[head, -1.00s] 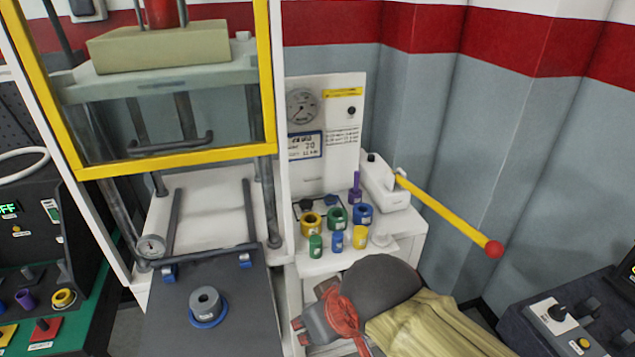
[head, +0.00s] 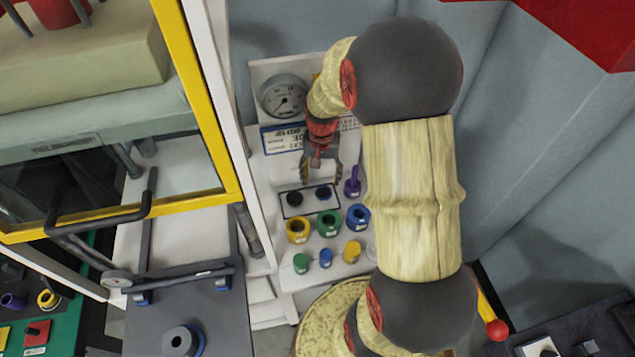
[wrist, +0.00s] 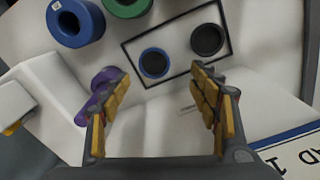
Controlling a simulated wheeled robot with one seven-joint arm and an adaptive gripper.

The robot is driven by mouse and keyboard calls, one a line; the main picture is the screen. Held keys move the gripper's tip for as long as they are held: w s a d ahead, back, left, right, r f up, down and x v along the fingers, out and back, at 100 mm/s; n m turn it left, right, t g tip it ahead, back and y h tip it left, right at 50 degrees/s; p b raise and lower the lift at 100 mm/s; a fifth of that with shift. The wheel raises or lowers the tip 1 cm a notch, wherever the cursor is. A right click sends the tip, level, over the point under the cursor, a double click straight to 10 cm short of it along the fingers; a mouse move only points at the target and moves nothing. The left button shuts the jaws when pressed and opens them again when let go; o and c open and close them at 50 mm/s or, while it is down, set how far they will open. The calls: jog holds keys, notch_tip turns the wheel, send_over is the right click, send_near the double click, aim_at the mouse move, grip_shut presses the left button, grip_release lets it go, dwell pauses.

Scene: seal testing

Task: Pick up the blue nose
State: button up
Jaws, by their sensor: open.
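My gripper (head: 320,174) is open and empty, pointing down above the back of the white bench; its padded fingers also show in the wrist view (wrist: 160,88). Just beyond the fingertips in the wrist view, a black-framed tray (wrist: 176,25) holds two dark round pieces. The one with a blue rim (wrist: 154,62) lies between the finger lines; it looks like the blue nose. The all-dark piece (wrist: 207,40) is beside it. In the head view the blue-rimmed piece (head: 322,193) is the right one. A gap remains between fingers and pieces.
A purple handled piece (head: 352,183) stands right of the tray, partly behind a finger in the wrist view. Yellow (head: 298,230), green (head: 328,223) and blue (head: 358,217) rings and several small cylinders stand in front. A gauge panel (head: 284,96) rises behind.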

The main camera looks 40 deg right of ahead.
aim_at(324, 193)
notch_tip(324, 193, down, 3)
jog(key=shift+s+d+f+b, duration=0.1)
jog(key=shift+d+b, duration=0.05)
jog(key=shift+b, duration=0.15)
jog(key=f, duration=0.4)
jog(key=shift+s+d+b, duration=0.1)
jog(key=shift+s+b, duration=0.25)
jog(key=shift+b, duration=0.05)
jog(key=shift+w+f, duration=0.1)
jog(key=shift+f, duration=0.3)
jog(key=c, duration=0.3)
jog(key=c, duration=1.1)
jog(key=shift+c, duration=0.3)
